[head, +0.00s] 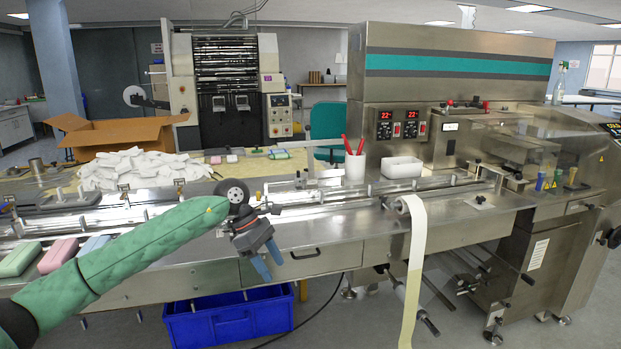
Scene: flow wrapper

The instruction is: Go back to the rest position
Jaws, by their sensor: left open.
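My left arm, in a green quilted sleeve, comes in from the lower left of the head view. My left gripper (267,268) hangs at its end, in front of the metal machine bench (200,262). Its two blue fingers point down and to the right and stand apart, with nothing between them. It is close to a drawer front and above a blue crate. My right gripper is not in view.
The blue crate (228,318) stands on the floor under the bench. Pink, green and blue bars (58,254) lie at the bench's left. A white cup (355,167) with red-handled tools and a white tray (401,167) stand on top. A paper strip (414,260) hangs at the front.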

